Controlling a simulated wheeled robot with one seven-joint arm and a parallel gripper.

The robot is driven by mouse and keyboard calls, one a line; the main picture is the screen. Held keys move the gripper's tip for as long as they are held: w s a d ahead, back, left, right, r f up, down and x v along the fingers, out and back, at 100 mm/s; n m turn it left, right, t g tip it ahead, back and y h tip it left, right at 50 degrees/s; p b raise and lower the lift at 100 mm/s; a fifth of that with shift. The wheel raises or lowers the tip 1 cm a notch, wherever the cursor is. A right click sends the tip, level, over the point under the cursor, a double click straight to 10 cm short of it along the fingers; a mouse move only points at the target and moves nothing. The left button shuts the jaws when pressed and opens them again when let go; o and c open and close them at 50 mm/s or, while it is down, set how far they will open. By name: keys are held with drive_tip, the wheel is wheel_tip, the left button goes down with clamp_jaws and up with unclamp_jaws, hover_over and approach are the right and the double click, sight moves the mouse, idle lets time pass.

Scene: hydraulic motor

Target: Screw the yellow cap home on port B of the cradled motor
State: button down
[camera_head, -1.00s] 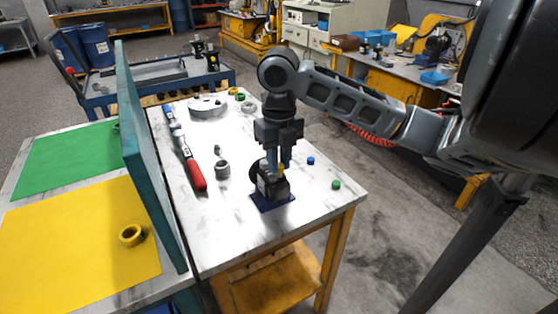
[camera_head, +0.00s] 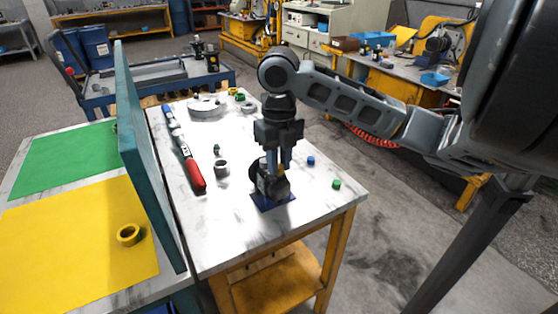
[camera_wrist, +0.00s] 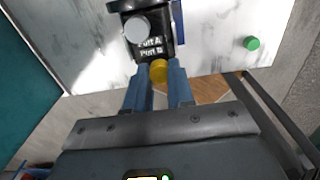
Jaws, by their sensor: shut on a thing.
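The motor (camera_head: 268,184) is a dark body sitting in a blue cradle (camera_head: 285,202) near the front of the white table. It also shows in the wrist view (camera_wrist: 149,42), with the labels "Port A" and "Port B" on its face and a grey round part on top. My gripper (camera_head: 280,165) points down over the motor. In the wrist view its blue fingers (camera_wrist: 166,80) are shut on the yellow cap (camera_wrist: 159,70), which is at the Port B end of the motor. How far the cap is seated on the port cannot be told.
A blue cap (camera_head: 311,160) and a green cap (camera_head: 336,184) lie on the table to the right. A red-handled tool (camera_head: 195,176) and a grey ring (camera_head: 222,168) lie to the left. A teal partition (camera_head: 150,170) stands at the table's left edge.

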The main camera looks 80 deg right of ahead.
drive_tip(key=shift+f, duration=0.2)
drive_tip(key=shift+m, duration=1)
drive_tip(key=c, duration=1.2)
unclamp_jaws()
drive_tip(key=shift+r, duration=0.2)
